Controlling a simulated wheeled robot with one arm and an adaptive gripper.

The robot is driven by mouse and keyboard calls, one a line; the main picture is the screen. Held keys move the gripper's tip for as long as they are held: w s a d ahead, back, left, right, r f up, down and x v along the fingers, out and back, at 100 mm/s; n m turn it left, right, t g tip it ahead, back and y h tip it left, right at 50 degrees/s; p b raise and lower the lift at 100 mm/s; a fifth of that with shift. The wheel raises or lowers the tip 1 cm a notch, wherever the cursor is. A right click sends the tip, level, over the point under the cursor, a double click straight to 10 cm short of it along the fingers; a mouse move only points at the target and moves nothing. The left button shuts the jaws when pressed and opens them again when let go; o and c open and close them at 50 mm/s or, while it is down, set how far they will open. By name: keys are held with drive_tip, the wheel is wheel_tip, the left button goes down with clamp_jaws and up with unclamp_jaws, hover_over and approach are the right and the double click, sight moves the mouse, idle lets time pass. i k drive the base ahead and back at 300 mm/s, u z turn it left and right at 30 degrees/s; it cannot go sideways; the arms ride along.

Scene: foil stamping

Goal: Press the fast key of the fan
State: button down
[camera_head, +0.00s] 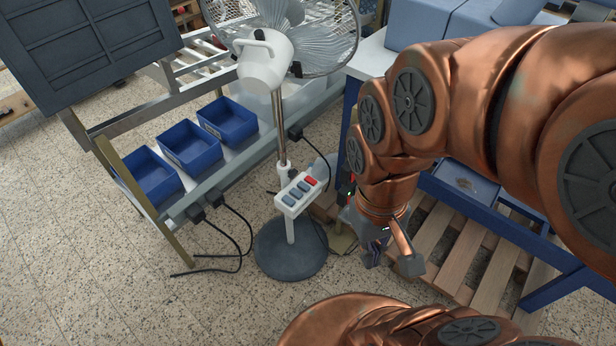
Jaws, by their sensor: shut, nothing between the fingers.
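The fan (264,62) stands on a round dark base (290,250), with a white motor housing and a wire cage at the top of the picture. A white key box (290,210) sits on its pole, with several grey-blue keys (298,193) in a row and one red key (310,181) at the upper right end. The key labels are too small to read. My gripper (372,260) points down to the right of the key box, apart from it. It is shut and empty, partly hidden by my wrist.
A metal rack with blue bins (228,121) stands left of the fan. Black cables (245,235) hang to the floor. A wooden pallet (465,245) and a blue-legged table (372,58) are at the right. Speckled floor is clear at the lower left.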

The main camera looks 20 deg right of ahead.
sight(289, 201)
drive_tip(key=u, duration=2.25)
drive_tip(key=k, duration=0.5)
drive_tip(key=z, duration=0.5)
